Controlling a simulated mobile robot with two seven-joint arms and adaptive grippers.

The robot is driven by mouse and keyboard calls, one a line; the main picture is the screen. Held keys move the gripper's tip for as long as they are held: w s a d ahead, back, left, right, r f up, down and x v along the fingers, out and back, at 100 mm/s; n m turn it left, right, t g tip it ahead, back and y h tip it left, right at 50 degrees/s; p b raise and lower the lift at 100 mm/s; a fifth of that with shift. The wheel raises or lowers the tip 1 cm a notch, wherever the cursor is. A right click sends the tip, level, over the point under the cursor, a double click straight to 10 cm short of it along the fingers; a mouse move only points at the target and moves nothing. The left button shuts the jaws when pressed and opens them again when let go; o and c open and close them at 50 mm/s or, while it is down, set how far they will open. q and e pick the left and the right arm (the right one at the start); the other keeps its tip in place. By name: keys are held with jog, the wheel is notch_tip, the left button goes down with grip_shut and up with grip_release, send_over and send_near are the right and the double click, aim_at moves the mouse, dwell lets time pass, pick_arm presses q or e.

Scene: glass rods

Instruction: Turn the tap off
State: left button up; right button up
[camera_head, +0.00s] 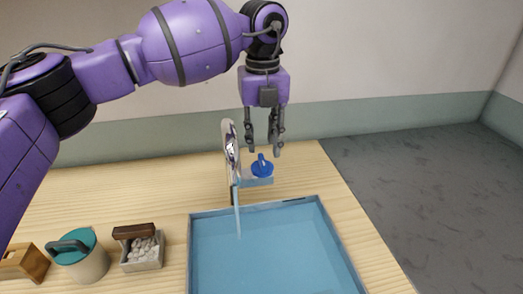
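The tap has a tall shiny spout (232,150) standing at the back of the wooden table. A thin pale blue stream of water (238,212) falls from it into the blue basin (193,240). The blue tap handle (263,168) sits on a small light block to the right of the spout. My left gripper (264,150) points down just above the handle, with its fingers apart and nothing between them. I cannot tell whether a fingertip touches the handle. My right gripper is not in view.
On the table's left stand a brown wooden block (22,262), a beige pot with a teal lid (82,255), and a small box of white pebbles (142,250). Bare table (130,195) lies behind them. Grey floor (440,190) is at the right.

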aim_at(262, 158)
pick_arm(q)
jog(key=shift+w+f, duration=0.15)
jog(key=shift+f, duration=2.05)
grip_shut()
